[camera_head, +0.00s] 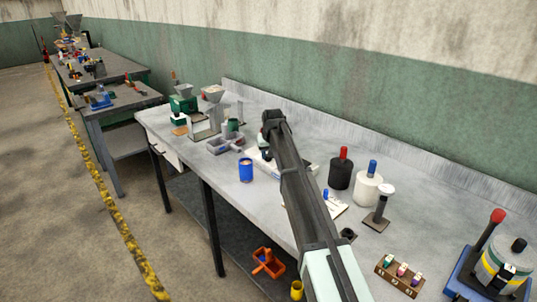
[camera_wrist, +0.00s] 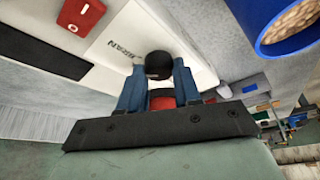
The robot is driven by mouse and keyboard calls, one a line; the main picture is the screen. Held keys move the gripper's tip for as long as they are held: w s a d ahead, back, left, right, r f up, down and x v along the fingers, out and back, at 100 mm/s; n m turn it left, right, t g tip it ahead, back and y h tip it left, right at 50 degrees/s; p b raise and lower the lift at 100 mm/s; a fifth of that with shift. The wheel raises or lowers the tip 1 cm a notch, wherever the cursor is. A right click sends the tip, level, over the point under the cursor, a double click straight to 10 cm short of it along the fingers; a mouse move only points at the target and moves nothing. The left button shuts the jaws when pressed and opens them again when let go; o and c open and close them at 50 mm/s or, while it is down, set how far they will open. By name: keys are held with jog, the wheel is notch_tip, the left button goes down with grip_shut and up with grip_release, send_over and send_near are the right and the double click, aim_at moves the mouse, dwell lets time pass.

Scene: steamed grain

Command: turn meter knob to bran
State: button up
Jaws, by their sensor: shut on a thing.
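In the wrist view, a round black knob (camera_wrist: 158,63) sits on the pale meter (camera_wrist: 185,55), near the printed word BRAN (camera_wrist: 122,50). My gripper (camera_wrist: 158,80) is shut on the knob, with one blue finger on each side of it. Something red shows between the fingers below the knob. The knob's pointer mark cannot be made out, so its exact setting is unclear. In the head view, part of the pale meter (camera_head: 257,160) shows on the bench beside my arm. My arm hides the knob and most of my gripper there.
A blue cup of grain (camera_head: 246,170) stands left of the meter, close to my gripper in the wrist view (camera_wrist: 290,22). A red switch (camera_wrist: 82,16) is on the meter. Black (camera_head: 340,174) and white (camera_head: 367,188) canisters stand to the right.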

jog(key=o, duration=1.1)
jog(key=shift+c, duration=0.2)
jog(key=v, duration=1.3)
jog(key=shift+r, duration=0.4)
jog(key=shift+s, duration=0.1)
